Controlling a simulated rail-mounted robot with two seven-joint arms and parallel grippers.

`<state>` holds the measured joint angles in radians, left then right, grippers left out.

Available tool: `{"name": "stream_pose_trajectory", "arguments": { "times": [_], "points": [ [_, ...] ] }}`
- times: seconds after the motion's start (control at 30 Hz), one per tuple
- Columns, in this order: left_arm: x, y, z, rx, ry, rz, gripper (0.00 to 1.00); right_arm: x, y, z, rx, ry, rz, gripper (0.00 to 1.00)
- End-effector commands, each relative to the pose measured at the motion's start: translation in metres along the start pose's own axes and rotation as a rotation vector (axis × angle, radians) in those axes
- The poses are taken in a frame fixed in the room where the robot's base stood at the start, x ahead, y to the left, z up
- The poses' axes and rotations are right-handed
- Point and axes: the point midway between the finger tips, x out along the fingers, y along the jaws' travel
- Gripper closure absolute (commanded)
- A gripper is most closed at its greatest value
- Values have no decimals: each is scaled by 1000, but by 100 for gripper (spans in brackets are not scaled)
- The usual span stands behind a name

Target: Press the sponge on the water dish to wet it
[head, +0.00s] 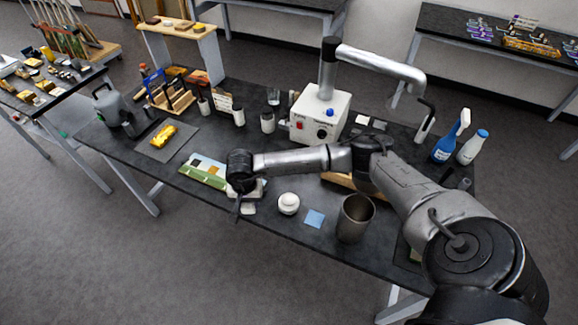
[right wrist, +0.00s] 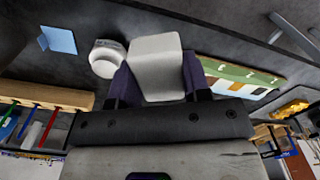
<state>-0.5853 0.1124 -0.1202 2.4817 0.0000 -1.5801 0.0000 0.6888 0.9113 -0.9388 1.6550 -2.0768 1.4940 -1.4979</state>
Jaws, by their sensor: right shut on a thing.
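My right gripper (head: 240,205) points down over the front part of the dark bench. In the right wrist view its two dark fingers (right wrist: 158,85) are shut on a pale, block-shaped thing (right wrist: 155,65), which looks like the sponge. In the head view a pale piece (head: 248,208) shows by the fingertips, and more white shows just behind the gripper, partly hidden. A small round white vessel (head: 288,203) stands to the right of the gripper, also seen in the right wrist view (right wrist: 105,58). I cannot tell whether it is the water dish. My left gripper is out of view.
A blue square (head: 314,218) and a grey metal cup (head: 355,217) are to the right. A green-edged board (head: 203,172) lies left of the gripper. A white control box (head: 320,115) stands behind. A gold fragment (head: 163,136) lies on a grey mat at the left.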

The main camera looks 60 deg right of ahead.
Motion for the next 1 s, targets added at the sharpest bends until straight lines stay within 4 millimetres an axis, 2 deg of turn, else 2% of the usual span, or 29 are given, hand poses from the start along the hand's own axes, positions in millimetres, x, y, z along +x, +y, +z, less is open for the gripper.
{"name": "stream_pose_trajectory", "arguments": {
  "times": [0.03,0.1,0.3,0.4,0.6,1.0],
  "points": [
    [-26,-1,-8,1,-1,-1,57,-8,19,-11,72,-3,10,75],
    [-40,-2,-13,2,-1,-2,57,-3,40,-25,161,-1,10,75],
    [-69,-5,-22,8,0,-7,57,6,91,-53,344,-1,6,75],
    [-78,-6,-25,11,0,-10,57,8,108,-62,397,-1,3,75],
    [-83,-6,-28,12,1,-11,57,11,125,-70,447,-1,-1,75],
    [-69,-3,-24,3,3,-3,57,34,126,-71,452,-3,0,75]
  ]
}}
